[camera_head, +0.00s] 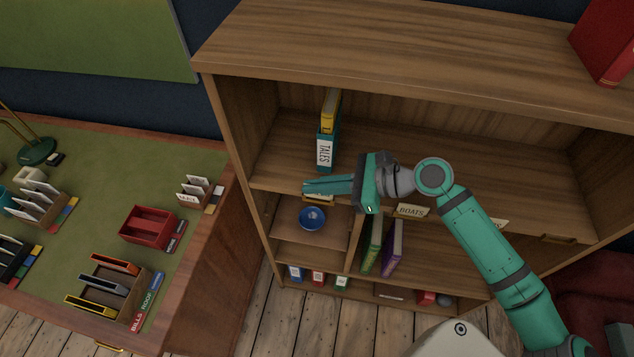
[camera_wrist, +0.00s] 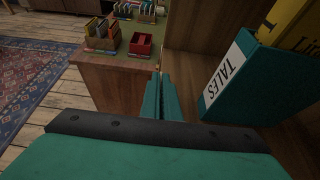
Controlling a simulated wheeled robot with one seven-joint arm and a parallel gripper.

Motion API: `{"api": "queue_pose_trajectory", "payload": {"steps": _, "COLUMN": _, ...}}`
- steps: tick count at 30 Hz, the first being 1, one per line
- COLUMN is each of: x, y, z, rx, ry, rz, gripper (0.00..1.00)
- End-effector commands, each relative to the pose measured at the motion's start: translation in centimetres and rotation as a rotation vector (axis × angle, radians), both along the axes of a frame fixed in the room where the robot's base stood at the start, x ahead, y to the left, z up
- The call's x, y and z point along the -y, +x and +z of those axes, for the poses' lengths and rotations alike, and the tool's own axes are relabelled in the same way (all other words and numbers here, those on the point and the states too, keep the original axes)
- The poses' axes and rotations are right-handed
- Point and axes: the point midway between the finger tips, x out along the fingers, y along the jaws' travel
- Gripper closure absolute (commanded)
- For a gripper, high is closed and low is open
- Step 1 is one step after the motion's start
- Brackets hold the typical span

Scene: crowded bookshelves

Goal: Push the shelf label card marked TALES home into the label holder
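My gripper (camera_head: 306,187) reaches left along the front edge of the shelf, below the teal file. Its two teal fingers lie close together, with nothing seen between them; they also show in the wrist view (camera_wrist: 162,90). A pale strip of a card and its brass-coloured holder (camera_head: 320,198) shows just below the fingers on the shelf edge. The fingers hide most of it, so I cannot read the card or tell how far it sits in. The word TALES is readable on the spine label of the teal file (camera_head: 327,149), also in the wrist view (camera_wrist: 262,85).
A yellow book (camera_head: 331,104) stands behind the teal file. A BOATS label (camera_head: 411,211) is on the same shelf edge, right of my wrist. A blue bowl (camera_head: 312,217) sits in the cubby below. A desk (camera_head: 160,172) with trays and card racks stands left.

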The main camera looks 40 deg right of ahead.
Motion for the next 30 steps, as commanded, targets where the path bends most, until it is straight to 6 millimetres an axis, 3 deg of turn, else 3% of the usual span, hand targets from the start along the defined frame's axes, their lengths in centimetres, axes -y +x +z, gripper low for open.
{"api": "queue_pose_trajectory", "payload": {"steps": 18, "x": 0.0, "y": 0.0, "z": -1.3, "rx": 0.000, "ry": 0.000, "rz": 0.000, "gripper": 1.00}}
{"api": "queue_pose_trajectory", "payload": {"steps": 21, "x": 0.0, "y": 0.0, "z": -1.3, "rx": -0.001, "ry": -0.001, "rz": 0.000, "gripper": 0.76}}
{"api": "queue_pose_trajectory", "payload": {"steps": 30, "x": 0.0, "y": -0.1, "z": -1.2, "rx": 0.000, "ry": 0.000, "rz": 0.000, "gripper": 0.76}}
